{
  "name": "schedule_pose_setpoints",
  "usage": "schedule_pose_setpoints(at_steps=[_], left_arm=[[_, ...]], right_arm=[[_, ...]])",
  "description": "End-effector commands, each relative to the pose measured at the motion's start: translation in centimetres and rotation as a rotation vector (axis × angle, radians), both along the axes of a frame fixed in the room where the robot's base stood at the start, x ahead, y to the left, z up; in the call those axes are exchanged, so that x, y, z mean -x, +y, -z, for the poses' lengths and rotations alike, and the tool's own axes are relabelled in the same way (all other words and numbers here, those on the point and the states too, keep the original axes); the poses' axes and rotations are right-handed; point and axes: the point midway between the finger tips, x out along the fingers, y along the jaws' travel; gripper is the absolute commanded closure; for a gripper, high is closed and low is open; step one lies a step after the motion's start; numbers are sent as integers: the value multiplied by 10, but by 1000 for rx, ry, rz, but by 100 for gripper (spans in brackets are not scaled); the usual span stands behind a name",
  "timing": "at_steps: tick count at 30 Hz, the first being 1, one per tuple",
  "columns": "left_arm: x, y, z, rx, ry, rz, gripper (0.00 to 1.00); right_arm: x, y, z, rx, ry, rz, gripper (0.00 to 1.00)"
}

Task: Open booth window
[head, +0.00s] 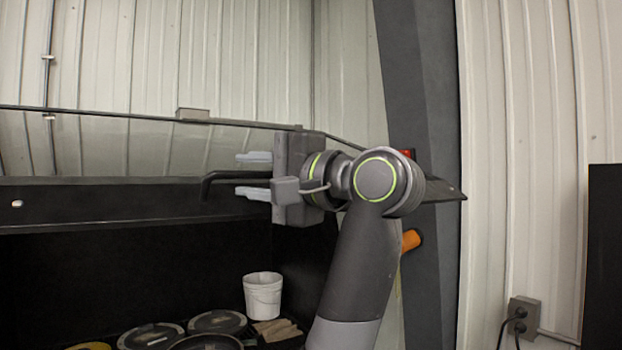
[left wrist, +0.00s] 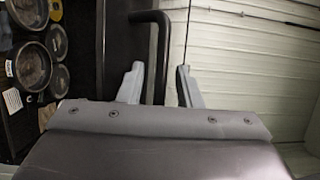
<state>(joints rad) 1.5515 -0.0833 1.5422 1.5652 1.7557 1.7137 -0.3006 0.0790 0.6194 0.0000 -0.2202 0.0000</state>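The booth window (head: 100,147) is a clear, slanted pane with a dark lower frame, above the dark booth interior. A black bent handle (head: 207,184) stands out at its lower right part. My left gripper (head: 241,175) is open at the handle, with one light grey finger above it and one below. In the left wrist view the handle (left wrist: 162,40) runs between the two spread fingers (left wrist: 160,70), with a gap visible on the right side. Whether either finger touches it, I cannot tell. My right gripper is not in view.
Inside the booth below are a white bucket (head: 262,296), several round dark-rimmed discs (head: 151,336) and tan gloves (head: 278,330). A grey post (head: 425,90) stands right of my arm, with an orange cylinder (head: 411,240) beside it. A wall outlet (head: 522,318) is at lower right.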

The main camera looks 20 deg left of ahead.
Motion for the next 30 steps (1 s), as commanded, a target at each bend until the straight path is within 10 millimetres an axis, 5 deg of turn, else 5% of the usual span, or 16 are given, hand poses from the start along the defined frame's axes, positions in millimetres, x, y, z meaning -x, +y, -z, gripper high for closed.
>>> schedule_pose_setpoints(at_steps=[5, 21, 30], left_arm=[[6, -21, 4, 1, 0, 4, 68], [45, -139, 8, -2, 0, 2, 68], [53, -164, 8, -1, 0, 0, 68]], right_arm=[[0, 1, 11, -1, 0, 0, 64], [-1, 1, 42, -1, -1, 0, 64], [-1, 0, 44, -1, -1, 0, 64]])
